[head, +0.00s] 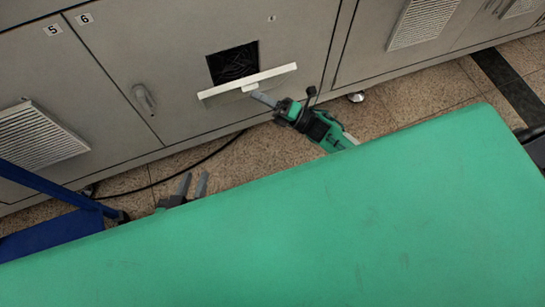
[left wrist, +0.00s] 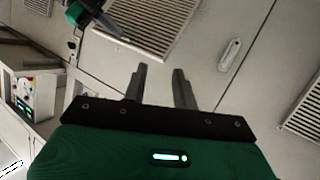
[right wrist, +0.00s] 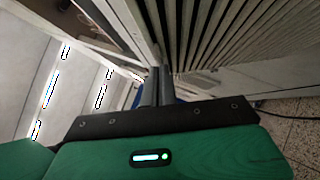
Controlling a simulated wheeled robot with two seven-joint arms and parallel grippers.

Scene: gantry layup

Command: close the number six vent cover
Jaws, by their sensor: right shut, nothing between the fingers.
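The number six vent cover (head: 222,90) is tilted out from the grey cabinet front. Its top edge, with a small tab, stands away from a dark opening (head: 232,60). Its louvred face shows in the left wrist view (left wrist: 150,22) and fills the upper right of the right wrist view (right wrist: 230,35). My right gripper (head: 256,97) is shut and empty, its fingertips close to the cover's outer face just below the tab; I cannot tell whether they touch. It also shows in the right wrist view (right wrist: 158,88). My left gripper (head: 196,184) is open and empty, low before the cabinet.
A green padded surface (head: 330,220) fills the foreground. A door handle (head: 144,97) is left of the opening. A blue frame (head: 60,190) stands at left. A black cable (head: 180,173) lies on the floor.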

